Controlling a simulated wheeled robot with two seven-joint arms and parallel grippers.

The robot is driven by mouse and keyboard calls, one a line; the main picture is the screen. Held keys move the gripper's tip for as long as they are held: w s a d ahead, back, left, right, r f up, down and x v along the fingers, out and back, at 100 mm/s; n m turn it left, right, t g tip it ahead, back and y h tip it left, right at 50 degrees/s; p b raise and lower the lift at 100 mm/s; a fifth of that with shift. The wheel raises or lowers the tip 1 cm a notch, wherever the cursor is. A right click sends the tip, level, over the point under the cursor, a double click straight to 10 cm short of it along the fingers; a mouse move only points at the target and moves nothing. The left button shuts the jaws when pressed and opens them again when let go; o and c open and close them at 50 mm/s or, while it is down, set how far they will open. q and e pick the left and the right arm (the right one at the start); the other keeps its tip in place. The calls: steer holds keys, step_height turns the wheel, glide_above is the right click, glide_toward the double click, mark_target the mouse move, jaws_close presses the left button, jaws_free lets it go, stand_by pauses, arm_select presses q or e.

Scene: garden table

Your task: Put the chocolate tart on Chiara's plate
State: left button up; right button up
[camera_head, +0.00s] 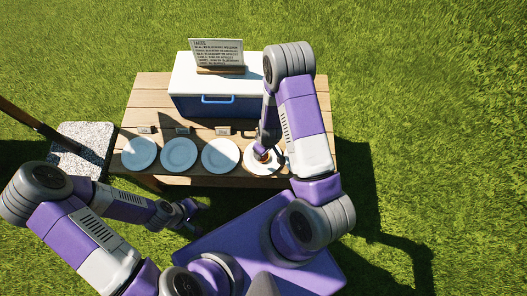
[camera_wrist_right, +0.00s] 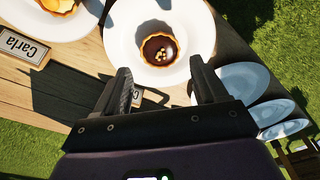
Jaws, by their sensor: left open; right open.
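A chocolate tart with pale bits on top (camera_wrist_right: 159,48) sits on a white plate (camera_wrist_right: 117,30) in the right wrist view. In the head view that plate (camera_head: 250,165) is partly hidden by my right arm. My right gripper (camera_wrist_right: 163,84) is open and empty, with its fingertips just short of the tart; it also shows over the plate in the head view (camera_head: 262,150). A name card (camera_wrist_right: 137,96) beside this plate is mostly hidden by a finger; only "Ca" shows. My left gripper (camera_head: 188,214) is open and empty in front of the table. I cannot read Chiara's name on any card.
Three empty white plates (camera_head: 138,153) (camera_head: 179,154) (camera_head: 220,155) stand left of the tart's plate, with unreadable cards behind. A yellow-filled tart (camera_wrist_right: 58,4) lies on another plate near a "Carla" card (camera_wrist_right: 22,47). A blue cooler (camera_head: 190,104) bearing a sign (camera_head: 217,52) stands behind.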

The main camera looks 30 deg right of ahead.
mark_target(265, 158)
step_height(265, 158, up, 6)
steer(key=p, duration=0.2)
steer(key=s+a+m+y, duration=0.3)
steer(key=s+a+m, duration=0.2)
steer(key=s+a, duration=0.5)
steer(key=a+f, duration=0.1)
steer(key=a, duration=0.2)
steer(key=shift+a+g+y, duration=0.15)
steer(key=shift+g+y, duration=0.25)
steer(key=shift+r, duration=0.1)
steer(key=shift+r, duration=0.3)
